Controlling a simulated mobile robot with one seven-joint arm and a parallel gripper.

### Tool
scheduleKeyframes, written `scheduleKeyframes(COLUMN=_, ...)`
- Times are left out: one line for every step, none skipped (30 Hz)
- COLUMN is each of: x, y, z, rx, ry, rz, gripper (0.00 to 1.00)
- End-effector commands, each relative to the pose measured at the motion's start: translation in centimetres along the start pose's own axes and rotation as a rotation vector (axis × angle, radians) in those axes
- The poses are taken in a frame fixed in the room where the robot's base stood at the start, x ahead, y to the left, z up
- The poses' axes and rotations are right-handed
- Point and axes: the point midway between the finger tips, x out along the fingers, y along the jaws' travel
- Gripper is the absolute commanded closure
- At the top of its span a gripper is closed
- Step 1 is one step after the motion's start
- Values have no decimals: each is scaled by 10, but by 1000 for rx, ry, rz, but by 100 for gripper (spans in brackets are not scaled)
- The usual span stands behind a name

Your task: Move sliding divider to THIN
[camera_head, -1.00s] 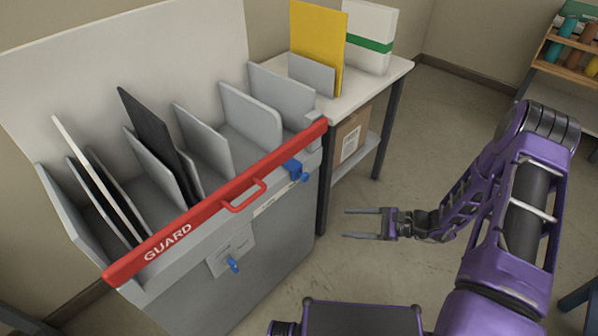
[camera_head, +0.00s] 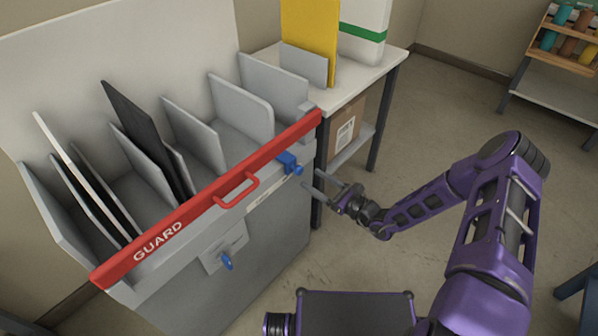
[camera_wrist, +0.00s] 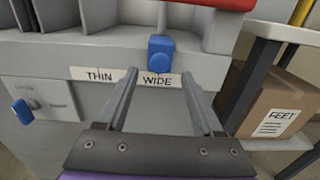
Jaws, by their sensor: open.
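The sliding divider's blue knob (camera_head: 289,163) is on the front of the grey bin unit (camera_head: 240,262), near its right end under the red guard bar. In the wrist view the blue knob (camera_wrist: 160,54) sits above the WIDE end of a white label strip (camera_wrist: 126,77); THIN is printed to its left. My gripper (camera_head: 312,187) is open and empty, just in front of and a little below the knob. In the wrist view my gripper's two fingers (camera_wrist: 160,80) point at the unit, with the knob ahead between them, apart from it.
The red GUARD bar (camera_head: 170,227) with its handle runs along the unit's top front edge. A blue latch (camera_head: 227,262) sits lower left on a plate. A white table (camera_head: 372,66) with a yellow board stands right, with a cardboard box (camera_wrist: 266,106) below.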

Motion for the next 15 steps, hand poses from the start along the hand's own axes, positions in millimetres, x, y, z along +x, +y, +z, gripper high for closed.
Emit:
scheduleKeyframes(x=12, y=1, z=-1, rx=-1, ry=-2, rz=3, gripper=31)
scheduleKeyframes(x=18, y=1, z=-1, rx=-1, ry=-1, rz=3, gripper=31)
scheduleKeyframes(x=26, y=1, z=-1, rx=-2, ry=-1, rz=3, gripper=31)
scheduleKeyframes(x=31, y=1, z=-1, rx=-2, ry=-1, rz=3, gripper=31)
scheduleKeyframes(x=36, y=1, z=-1, rx=-1, ry=-1, rz=3, gripper=31)
scheduleKeyframes(x=42, y=1, z=-1, rx=-1, ry=-1, rz=2, gripper=31)
scheduleKeyframes(x=46, y=1, z=-1, rx=-1, ry=-1, rz=2, gripper=31)
scheduleKeyframes(x=50, y=1, z=-1, rx=-2, ry=-1, rz=3, gripper=31)
scheduleKeyframes(x=55, y=0, z=-1, rx=-1, ry=0, rz=2, gripper=31)
scheduleKeyframes(x=57, y=0, z=-1, rx=0, ry=0, rz=1, gripper=31)
scheduleKeyframes(x=60, y=0, z=-1, rx=0, ry=0, rz=1, gripper=31)
scheduleKeyframes(x=62, y=0, z=-1, rx=0, ry=0, rz=1, gripper=31)
scheduleKeyframes(x=64, y=0, z=0, rx=0, ry=0, rz=1, gripper=31)
scheduleKeyframes(x=65, y=0, z=0, rx=0, ry=0, rz=1, gripper=31)
scheduleKeyframes(x=66, y=0, z=0, rx=0, ry=0, rz=1, gripper=31)
